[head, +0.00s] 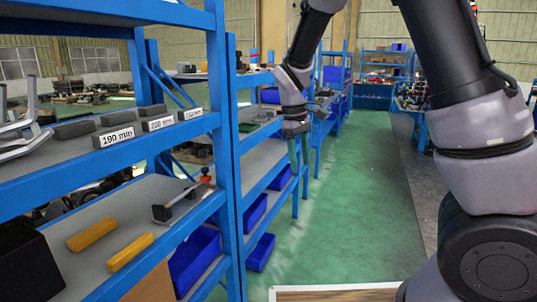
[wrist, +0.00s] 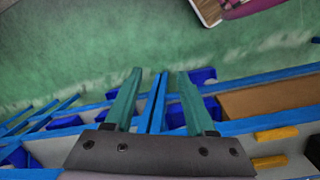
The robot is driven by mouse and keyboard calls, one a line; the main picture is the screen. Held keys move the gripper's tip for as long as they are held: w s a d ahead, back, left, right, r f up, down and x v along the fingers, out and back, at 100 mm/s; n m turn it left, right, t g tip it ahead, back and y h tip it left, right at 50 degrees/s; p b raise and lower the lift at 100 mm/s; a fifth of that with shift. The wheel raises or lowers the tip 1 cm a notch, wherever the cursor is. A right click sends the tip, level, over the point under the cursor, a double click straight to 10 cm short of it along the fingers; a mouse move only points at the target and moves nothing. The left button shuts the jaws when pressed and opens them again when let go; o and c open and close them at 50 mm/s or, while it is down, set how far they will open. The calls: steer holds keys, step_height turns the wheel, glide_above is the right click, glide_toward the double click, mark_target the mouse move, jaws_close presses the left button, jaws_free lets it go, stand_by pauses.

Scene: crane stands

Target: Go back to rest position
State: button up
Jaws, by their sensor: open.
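My gripper (head: 299,165) hangs from my arm in the middle of the head view, pointing down in front of the blue shelving. In the wrist view, my gripper (wrist: 160,76) shows two green fingers spread apart with nothing between them. Blue shelf posts and blue bins lie beyond the fingers there. My arm's thick links fill the right side of the head view.
A blue shelf rack (head: 228,150) stands on the left, with labelled blocks (head: 158,123) above and yellow bars (head: 92,234) below. Blue bins (head: 196,262) sit low. The green floor aisle (head: 365,190) is clear. A wood-topped edge (head: 335,294) shows at the bottom.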

steer(key=s+d+r+m+t+y, duration=0.2)
steer(key=s+d+r+m+y, duration=0.35)
steer(key=d+r, duration=0.6)
steer(key=s+d+r+m+t+h, duration=0.2)
steer(key=s+d+r+m+t, duration=0.2)
steer(key=s+r+m, duration=0.4)
steer(key=s+t, duration=0.1)
steer(key=s, duration=0.3)
steer(key=shift+d, duration=0.2)
